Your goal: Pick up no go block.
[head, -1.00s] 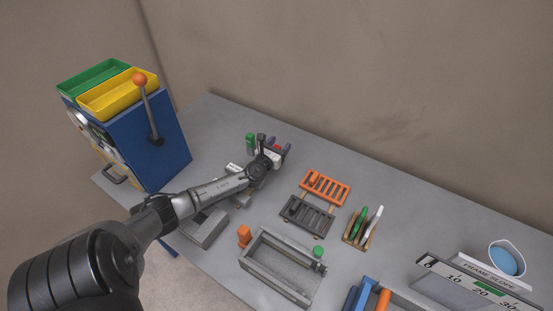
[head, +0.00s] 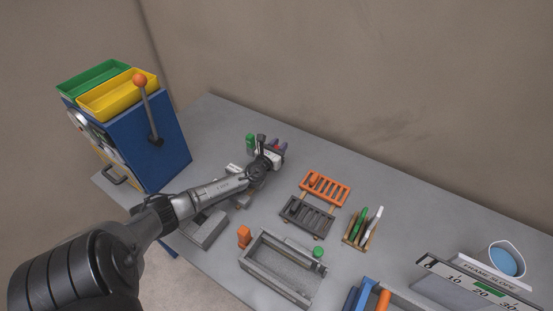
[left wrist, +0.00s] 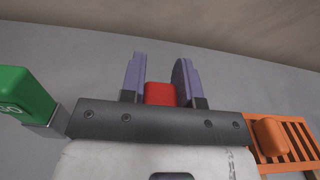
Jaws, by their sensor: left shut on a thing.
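The red no go block (left wrist: 160,93) shows between the two purple fingers of my left gripper (left wrist: 161,80) in the left wrist view. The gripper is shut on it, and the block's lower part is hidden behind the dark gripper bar. In the head view my left gripper (head: 281,147) is over the back left of the table, and the block is mostly hidden there. A green block with partly readable white lettering (left wrist: 24,95) stands on a grey base just left of the gripper; it also shows in the head view (head: 251,143). My right gripper is not in view.
An orange slotted rack (head: 327,187) and a dark slotted rack (head: 306,217) stand right of the gripper. The table's back strip is clear.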

